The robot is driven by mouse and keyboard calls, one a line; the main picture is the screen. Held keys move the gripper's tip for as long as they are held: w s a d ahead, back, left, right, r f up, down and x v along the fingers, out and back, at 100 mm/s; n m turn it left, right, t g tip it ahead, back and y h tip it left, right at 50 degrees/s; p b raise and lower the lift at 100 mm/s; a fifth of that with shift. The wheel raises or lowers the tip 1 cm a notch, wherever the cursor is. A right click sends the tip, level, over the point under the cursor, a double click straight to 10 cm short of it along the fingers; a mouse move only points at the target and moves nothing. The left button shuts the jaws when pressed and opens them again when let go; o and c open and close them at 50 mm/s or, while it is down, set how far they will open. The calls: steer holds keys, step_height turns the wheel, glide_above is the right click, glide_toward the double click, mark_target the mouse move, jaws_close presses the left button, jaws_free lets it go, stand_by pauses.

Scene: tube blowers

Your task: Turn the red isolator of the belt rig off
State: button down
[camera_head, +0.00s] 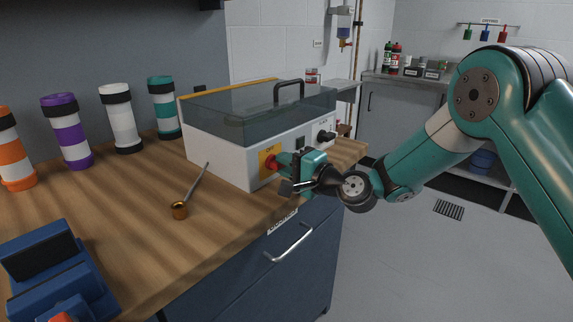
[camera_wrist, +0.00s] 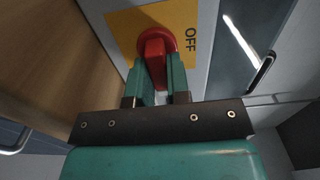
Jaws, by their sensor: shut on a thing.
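The belt rig (camera_head: 222,149) is a white box with a clear lid and a black handle, standing on the wooden bench. Its red isolator (camera_head: 270,163) sits on a yellow plate on the front face, and it also shows in the wrist view (camera_wrist: 155,47). The word OFF is printed on the yellow plate (camera_wrist: 122,32), to the right of the knob in the wrist view. My gripper (camera_head: 284,165) is at the rig's front. In the wrist view its two green fingers (camera_wrist: 158,75) are closed on either side of the knob's red grip bar. The fingertips partly hide the bar.
A black knob (camera_head: 326,137) is on the rig's front, right of my gripper. Orange, purple, white and teal tubes (camera_head: 120,120) stand along the bench's back. A copper-ended tool (camera_head: 180,210) and a blue vise-like device (camera_head: 55,270) lie nearer. The floor (camera_head: 400,260) at right is open.

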steer(key=shift+b, duration=0.35)
steer(key=n+b, duration=0.4)
steer(key=shift+s, duration=0.1)
steer(key=n+b, duration=0.2)
steer(key=b, duration=0.1)
steer(key=n+b, duration=0.2)
steer(key=shift+s+a+r+n+b, duration=0.1)
steer(key=shift+r+n+b, duration=0.05)
steer(key=shift+n+b, duration=0.25)
steer(key=n+b, duration=0.4)
steer(key=b, duration=0.1)
steer(key=shift+s+a+r, duration=0.1)
steer(key=shift+s+a, duration=0.05)
steer(key=shift+s, duration=0.05)
steer(key=n+b, duration=0.5)
steer(key=shift+s+a+r, duration=0.2)
steer(key=shift+r, duration=0.1)
steer(key=c, duration=1.1)
jaws_free()
steer(key=shift+r, duration=0.1)
